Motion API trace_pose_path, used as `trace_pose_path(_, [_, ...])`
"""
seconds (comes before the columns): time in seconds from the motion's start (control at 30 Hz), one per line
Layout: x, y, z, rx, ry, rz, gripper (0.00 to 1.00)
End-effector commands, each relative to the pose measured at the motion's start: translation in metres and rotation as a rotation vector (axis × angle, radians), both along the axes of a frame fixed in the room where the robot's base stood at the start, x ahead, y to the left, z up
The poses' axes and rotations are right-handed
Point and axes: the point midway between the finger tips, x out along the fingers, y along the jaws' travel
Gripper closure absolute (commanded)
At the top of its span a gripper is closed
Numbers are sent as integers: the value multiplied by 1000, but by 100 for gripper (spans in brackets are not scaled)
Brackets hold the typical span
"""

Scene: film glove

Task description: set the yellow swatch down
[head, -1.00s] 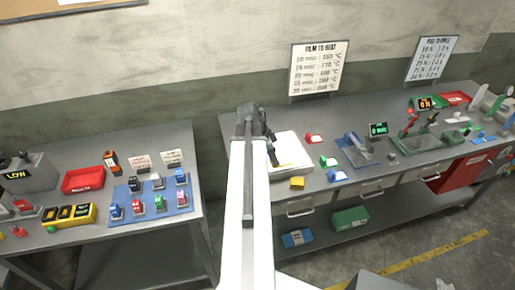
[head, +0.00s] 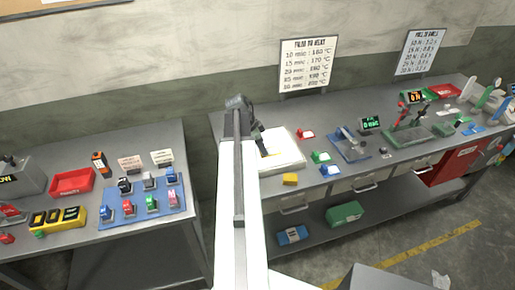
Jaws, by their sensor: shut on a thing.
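My gripper (head: 263,150) is at the end of my arm, over the left part of a white pad (head: 290,158) on the right-hand bench. It is small and dark in the head view. It is shut on a thin yellow piece, which seems to be the yellow swatch (head: 264,149). Only a sliver of the swatch shows, and I cannot tell whether it touches the pad. A separate yellow block (head: 290,179) sits on the bench just in front of the pad.
Red (head: 306,134), green (head: 320,157) and blue (head: 330,170) pieces stand right of the pad. A blue-based device (head: 350,146) is beyond them. On the left bench, a blue mat (head: 128,213) holds several coloured pieces, near a red tray (head: 72,182).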

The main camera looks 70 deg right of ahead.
Motion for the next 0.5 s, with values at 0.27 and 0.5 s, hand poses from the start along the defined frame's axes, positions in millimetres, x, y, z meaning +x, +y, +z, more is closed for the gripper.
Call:
trace_pose_path(0.27, [33, -33, -5, 0, 0, 0, 100])
trace_pose_path(0.5, [40, -40, -12, 0, 0, -1, 100])
